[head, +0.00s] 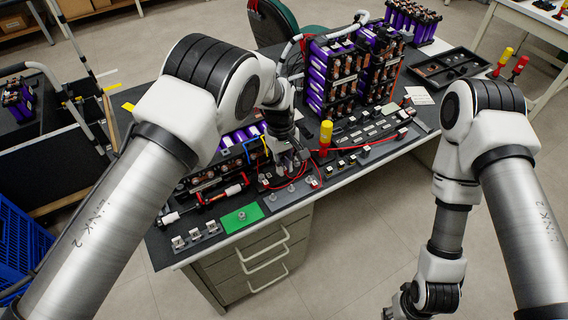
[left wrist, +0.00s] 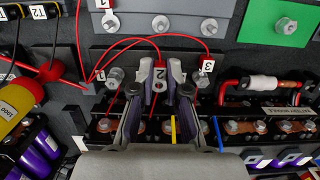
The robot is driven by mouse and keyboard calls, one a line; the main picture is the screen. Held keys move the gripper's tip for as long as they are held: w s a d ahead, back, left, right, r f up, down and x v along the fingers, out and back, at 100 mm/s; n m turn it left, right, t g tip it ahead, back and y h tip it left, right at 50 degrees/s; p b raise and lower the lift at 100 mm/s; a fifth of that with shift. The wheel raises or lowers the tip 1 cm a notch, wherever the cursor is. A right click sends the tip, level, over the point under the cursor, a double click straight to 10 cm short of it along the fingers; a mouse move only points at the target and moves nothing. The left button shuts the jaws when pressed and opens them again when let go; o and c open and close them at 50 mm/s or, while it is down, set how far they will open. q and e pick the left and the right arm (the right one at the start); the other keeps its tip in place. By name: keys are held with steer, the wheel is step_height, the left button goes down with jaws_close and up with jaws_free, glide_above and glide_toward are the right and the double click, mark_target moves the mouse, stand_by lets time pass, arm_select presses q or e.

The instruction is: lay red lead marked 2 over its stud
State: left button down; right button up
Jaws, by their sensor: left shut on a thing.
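In the left wrist view, my left gripper (left wrist: 160,82) is shut on the red lead marked 2 (left wrist: 159,73), holding it by its white tag. In the head view the left gripper (head: 290,162) is over the bench near the front edge. A grey plate (left wrist: 135,12) with three studs lies beyond the tag; the middle stud (left wrist: 160,23) is in line with it. The tag is apart from that stud in the picture.
A battery pack with copper busbars (left wrist: 232,127) lies under the gripper. A green pad (head: 242,217) with a stud is beside the grey plate. A yellow-handled tool (head: 325,135) stands close to the right of the left gripper. Tall purple cell stacks (head: 332,75) stand at the back.

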arm_select(q)
steer(key=shift+f, duration=0.1)
steer(key=shift+w+f+b, duration=0.1)
steer(key=shift+f+b, duration=0.5)
steer(key=shift+f, duration=0.25)
steer(key=shift+f, duration=0.25)
steer(key=c, duration=1.1)
jaws_free()
step_height(320, 180, up, 6)
steer(key=p, duration=0.4)
steer(key=shift+r+p, duration=0.15)
steer(key=shift+p, duration=0.25)
